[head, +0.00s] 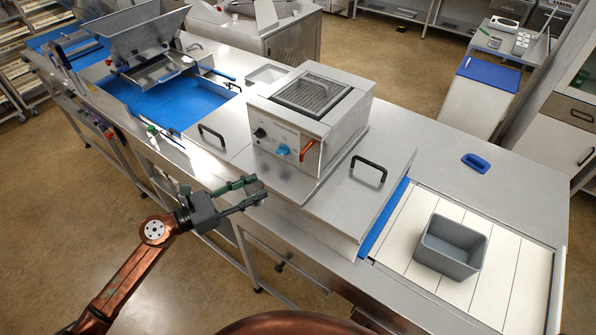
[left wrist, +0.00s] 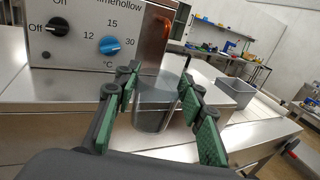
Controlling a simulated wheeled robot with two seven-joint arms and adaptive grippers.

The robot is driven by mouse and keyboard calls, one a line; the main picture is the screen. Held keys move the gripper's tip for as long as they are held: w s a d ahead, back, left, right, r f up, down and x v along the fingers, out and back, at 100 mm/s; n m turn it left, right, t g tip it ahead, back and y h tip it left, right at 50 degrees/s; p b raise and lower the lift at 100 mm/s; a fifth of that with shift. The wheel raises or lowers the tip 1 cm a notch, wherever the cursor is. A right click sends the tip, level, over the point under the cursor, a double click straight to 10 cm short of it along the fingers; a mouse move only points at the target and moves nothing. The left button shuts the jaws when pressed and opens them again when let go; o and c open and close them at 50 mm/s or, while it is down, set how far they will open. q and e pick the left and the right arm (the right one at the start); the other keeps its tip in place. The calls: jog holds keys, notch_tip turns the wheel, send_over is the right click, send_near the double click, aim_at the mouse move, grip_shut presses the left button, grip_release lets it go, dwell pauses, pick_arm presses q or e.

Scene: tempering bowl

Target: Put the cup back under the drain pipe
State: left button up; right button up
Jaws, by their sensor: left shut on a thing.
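My left gripper (head: 254,190) is shut on a small grey, see-through cup (head: 252,187), held in front of the counter's near edge. In the left wrist view the cup (left wrist: 154,108) sits upright between the green finger pads. The tempering machine (head: 312,115) is a steel box with dials on its front. A copper-coloured part (head: 308,150), which looks like the drain pipe, is at the right of that front. It also shows in the left wrist view (left wrist: 163,32), above and beyond the cup. The cup is apart from it. My right gripper is out of view.
A grey bin (head: 451,246) stands on white slats at the right. A blue object (head: 476,162) lies behind it. A hopper (head: 140,40) stands over a blue belt at the left.

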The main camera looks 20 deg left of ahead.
pick_arm(q)
jog(key=p+x, duration=0.3)
jog(key=x, duration=0.7)
jog(key=shift+r, duration=0.15)
jog(key=shift+w+d, duration=0.3)
jog(key=shift+w, duration=0.2)
jog(key=p+x, duration=0.1)
jog(key=x, duration=0.3)
jog(key=shift+s+p, duration=0.1)
jog(key=shift+p, duration=0.25)
jog(key=shift+f, duration=1)
jog(key=shift+s+a, duration=0.15)
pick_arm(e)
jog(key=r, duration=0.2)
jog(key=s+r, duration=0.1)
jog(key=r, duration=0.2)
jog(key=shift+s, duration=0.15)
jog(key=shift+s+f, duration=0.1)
pick_arm(q)
jog(key=shift+f+b, duration=0.15)
jog(key=shift+b, duration=0.2)
jog(key=o, duration=1.2)
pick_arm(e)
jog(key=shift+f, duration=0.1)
